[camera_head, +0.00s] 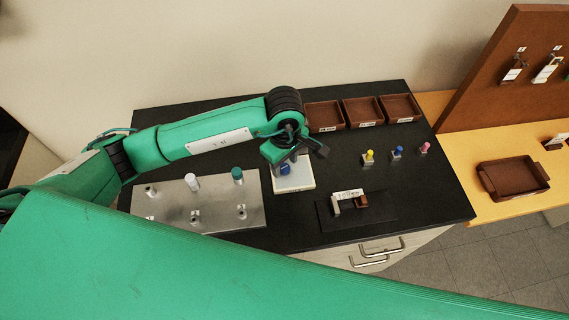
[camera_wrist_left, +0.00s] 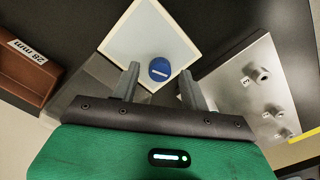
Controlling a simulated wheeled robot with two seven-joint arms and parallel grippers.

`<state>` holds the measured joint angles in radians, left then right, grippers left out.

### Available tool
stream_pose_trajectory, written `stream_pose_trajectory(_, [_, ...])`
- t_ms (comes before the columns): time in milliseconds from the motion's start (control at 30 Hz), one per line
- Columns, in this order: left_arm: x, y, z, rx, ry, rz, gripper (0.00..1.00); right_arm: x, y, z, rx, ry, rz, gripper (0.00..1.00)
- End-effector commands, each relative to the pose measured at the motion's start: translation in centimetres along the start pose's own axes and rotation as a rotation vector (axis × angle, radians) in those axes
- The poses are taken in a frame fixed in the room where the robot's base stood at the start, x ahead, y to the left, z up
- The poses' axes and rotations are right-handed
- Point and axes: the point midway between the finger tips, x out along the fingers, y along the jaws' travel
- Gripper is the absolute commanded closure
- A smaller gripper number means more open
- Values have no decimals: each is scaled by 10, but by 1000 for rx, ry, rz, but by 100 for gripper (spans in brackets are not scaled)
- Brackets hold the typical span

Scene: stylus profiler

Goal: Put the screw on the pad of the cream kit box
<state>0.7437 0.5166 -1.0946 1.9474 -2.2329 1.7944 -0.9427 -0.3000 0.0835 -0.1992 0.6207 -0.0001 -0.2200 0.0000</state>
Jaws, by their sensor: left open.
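The cream kit box (camera_head: 302,183) is a pale square block on the black bench, right of the metal plate. A blue-headed screw (camera_head: 284,168) stands on its pale top, partly hidden by my left gripper (camera_head: 296,155) in the head view. In the left wrist view the screw's round blue head (camera_wrist_left: 159,69) with a white slot shows near one edge of the cream box's top (camera_wrist_left: 140,36). My left gripper (camera_wrist_left: 160,88) is open, its fingers to either side of the screw head, with gaps showing. My right gripper is not in view.
A metal plate (camera_head: 225,215) holds white- and teal-topped pieces and several posts. Three brown trays (camera_head: 325,117) stand at the back. Yellow, blue and pink pieces (camera_head: 397,153) stand at right. A dark mat (camera_head: 385,212) with a small bracket lies in front. Bare bench separates these.

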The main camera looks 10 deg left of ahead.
Motion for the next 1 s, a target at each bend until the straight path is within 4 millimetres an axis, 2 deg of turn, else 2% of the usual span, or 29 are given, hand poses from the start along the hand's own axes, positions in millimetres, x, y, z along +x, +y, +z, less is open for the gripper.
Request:
stream_pose_trajectory(33, [-5,1,-1,1,4,4,55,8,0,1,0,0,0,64])
stream_pose_trajectory(200, [-40,1,-1,2,4,6,55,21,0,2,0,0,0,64])
stream_pose_trajectory(500, [-90,0,-1,-1,3,2,55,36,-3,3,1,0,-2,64])
stream_pose_trajectory(700, [-104,0,0,0,2,-1,55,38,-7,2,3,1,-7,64])
stream_pose_trajectory(1000, [-106,-1,0,-1,1,-2,55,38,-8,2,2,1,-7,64])
